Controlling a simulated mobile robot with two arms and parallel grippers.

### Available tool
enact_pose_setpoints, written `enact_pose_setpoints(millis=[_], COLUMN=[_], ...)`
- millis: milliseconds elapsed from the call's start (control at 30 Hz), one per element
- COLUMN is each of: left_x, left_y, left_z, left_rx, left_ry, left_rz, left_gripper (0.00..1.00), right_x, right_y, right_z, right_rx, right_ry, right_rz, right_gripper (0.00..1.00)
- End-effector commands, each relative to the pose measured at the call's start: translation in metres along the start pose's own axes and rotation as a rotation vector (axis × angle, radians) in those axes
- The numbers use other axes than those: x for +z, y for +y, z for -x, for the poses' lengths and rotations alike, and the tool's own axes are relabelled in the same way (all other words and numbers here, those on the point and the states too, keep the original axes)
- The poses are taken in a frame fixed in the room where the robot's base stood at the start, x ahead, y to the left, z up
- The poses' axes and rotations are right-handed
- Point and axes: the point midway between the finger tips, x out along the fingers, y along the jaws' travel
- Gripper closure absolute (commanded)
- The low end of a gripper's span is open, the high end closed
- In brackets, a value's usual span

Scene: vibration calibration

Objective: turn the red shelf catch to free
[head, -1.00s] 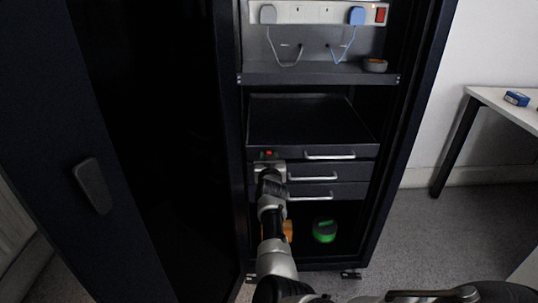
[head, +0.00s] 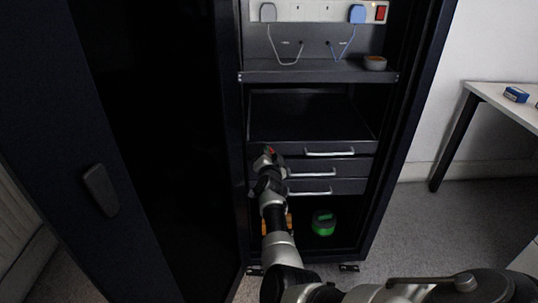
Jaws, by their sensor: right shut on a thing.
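The red shelf catch (head: 270,151) is a small red piece on the left of the top drawer-like shelf front (head: 350,148) in the head view. My right gripper (head: 267,155) is at the catch and shut on it. The gripper and wrist cover most of the catch, so which way it is turned cannot be told. My left gripper is not in view.
Two drawers with silver handles (head: 313,174) sit below the shelf. A green round object (head: 323,222) and an orange object (head: 289,222) are at the cabinet bottom. The open cabinet door (head: 100,190) stands at left; a white table (head: 510,104) stands right.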

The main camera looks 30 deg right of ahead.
Motion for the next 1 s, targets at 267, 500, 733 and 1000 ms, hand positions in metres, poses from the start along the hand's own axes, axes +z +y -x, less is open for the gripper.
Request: enact_pose_setpoints(millis=[267,500,733,1000], left_x=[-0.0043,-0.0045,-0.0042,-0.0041], left_y=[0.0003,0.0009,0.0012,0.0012], left_z=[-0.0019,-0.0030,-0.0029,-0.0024], left_rx=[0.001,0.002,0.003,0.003], left_ry=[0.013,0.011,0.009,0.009], left_rz=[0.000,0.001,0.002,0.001], left_gripper=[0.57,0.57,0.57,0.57], right_x=[0.0001,0.0001,0.0001,0.0000], right_y=[0.0004,0.0004,0.0003,0.0001], right_z=[0.0001,0.0000,0.0000,0.0000], right_rx=[0.000,0.000,0.000,0.000], right_ry=[0.000,0.000,0.000,0.000], right_rz=[-0.045,-0.048,-0.047,-0.046], right_gripper=[0.92,0.92,0.53,0.43])
